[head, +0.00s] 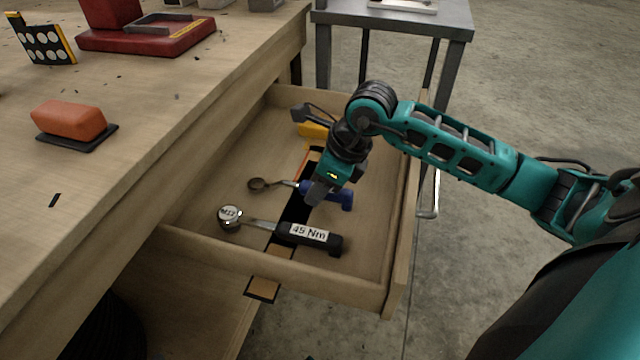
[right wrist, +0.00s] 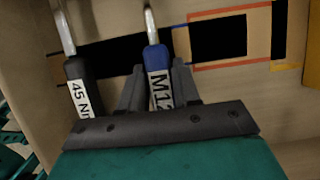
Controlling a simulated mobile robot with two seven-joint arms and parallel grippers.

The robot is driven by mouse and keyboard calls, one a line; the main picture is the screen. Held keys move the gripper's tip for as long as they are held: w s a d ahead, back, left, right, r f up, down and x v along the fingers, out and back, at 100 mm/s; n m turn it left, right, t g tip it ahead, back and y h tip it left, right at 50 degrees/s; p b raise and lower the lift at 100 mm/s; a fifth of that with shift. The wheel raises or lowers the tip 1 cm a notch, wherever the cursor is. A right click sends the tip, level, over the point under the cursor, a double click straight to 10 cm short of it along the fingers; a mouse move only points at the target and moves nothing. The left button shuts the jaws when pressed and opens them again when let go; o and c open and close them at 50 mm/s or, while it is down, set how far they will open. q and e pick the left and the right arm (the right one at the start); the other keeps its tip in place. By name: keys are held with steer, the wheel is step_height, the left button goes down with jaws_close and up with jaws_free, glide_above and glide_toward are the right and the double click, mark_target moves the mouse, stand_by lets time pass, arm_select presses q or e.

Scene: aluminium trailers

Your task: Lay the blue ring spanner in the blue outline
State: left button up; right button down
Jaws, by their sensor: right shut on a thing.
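The blue ring spanner has a dark ring end (head: 258,184) pointing left and a blue handle (head: 341,198) in the open drawer. My right gripper (head: 318,194) is shut on its blue handle. In the right wrist view the blue handle (right wrist: 153,60), with a white M12 label, sits between the fingertips (right wrist: 160,88). My left gripper is out of view.
A red-orange outline (right wrist: 230,64) around black is empty. A yellow tool (head: 313,131) lies farther back. The drawer walls (head: 400,230) enclose this space.

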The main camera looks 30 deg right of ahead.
steer(key=c, duration=1.1)
jaws_free()
steer(key=shift+c, duration=0.2)
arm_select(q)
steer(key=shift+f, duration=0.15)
arm_select(e)
steer(key=o, duration=0.4)
arm_select(q)
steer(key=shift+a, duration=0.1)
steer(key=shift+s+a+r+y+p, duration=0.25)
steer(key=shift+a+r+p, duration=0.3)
steer(key=shift+p, duration=0.95)
arm_select(e)
steer(key=v, duration=1.3)
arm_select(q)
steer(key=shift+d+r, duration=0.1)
